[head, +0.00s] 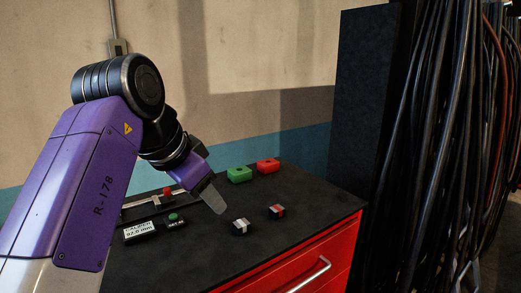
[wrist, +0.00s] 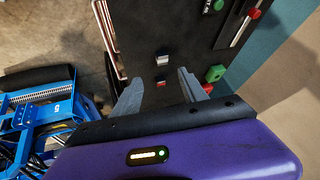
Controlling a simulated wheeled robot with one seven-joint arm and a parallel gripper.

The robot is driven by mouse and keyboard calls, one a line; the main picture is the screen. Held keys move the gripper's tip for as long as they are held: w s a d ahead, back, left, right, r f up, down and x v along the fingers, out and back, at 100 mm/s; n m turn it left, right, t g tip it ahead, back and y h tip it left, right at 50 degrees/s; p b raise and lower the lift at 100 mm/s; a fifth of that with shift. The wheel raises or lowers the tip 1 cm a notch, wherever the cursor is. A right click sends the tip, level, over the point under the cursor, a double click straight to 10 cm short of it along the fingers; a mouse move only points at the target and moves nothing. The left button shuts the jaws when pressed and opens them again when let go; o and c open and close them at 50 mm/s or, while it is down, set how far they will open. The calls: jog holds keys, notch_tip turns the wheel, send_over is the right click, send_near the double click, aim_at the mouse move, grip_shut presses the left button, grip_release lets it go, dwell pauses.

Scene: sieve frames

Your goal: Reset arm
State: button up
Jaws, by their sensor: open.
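My gripper (head: 212,198) hangs over the black top of a red drawer cabinet in the head view, angled down to the right. In the wrist view its two grey fingers (wrist: 160,92) stand apart with nothing held between them. Beyond the fingers, two small dark blocks lie on the top: one with a white stripe (head: 240,227) and one with a red and white stripe (head: 277,212). The purple arm is bent at its elbow in the head view. In the head view one finger hides the other.
A green block (head: 239,175) and a red block (head: 267,166) sit at the back of the black top (head: 215,255). Cables (head: 440,150) hang at right. A blue frame (wrist: 40,115) stands at left in the wrist view.

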jog(key=w+d+n+t, duration=0.5)
jog(key=w+d+t, duration=0.3)
jog(key=w+t, duration=0.2)
jog(key=s+d+f+n+t+y, duration=0.4)
jog(key=s+d+f+n, duration=0.2)
jog(key=s+d+f, duration=0.15)
jog(key=s+d+f+g, duration=0.1)
jog(key=s+d+f, duration=0.4)
jog(key=s, duration=1)
jog(key=s+d+f+m+g+h, duration=0.1)
jog(key=s+d+f, duration=0.4)
jog(key=s, duration=1)
jog(key=s+d+f+m+g, duration=0.1)
jog(key=s+d+f+g, duration=0.2)
jog(key=s+f, duration=0.6)
jog(key=s+d, duration=0.2)
jog(key=s, duration=0.5)
jog(key=shift+f, duration=0.2)
jog(key=shift+s, duration=0.1)
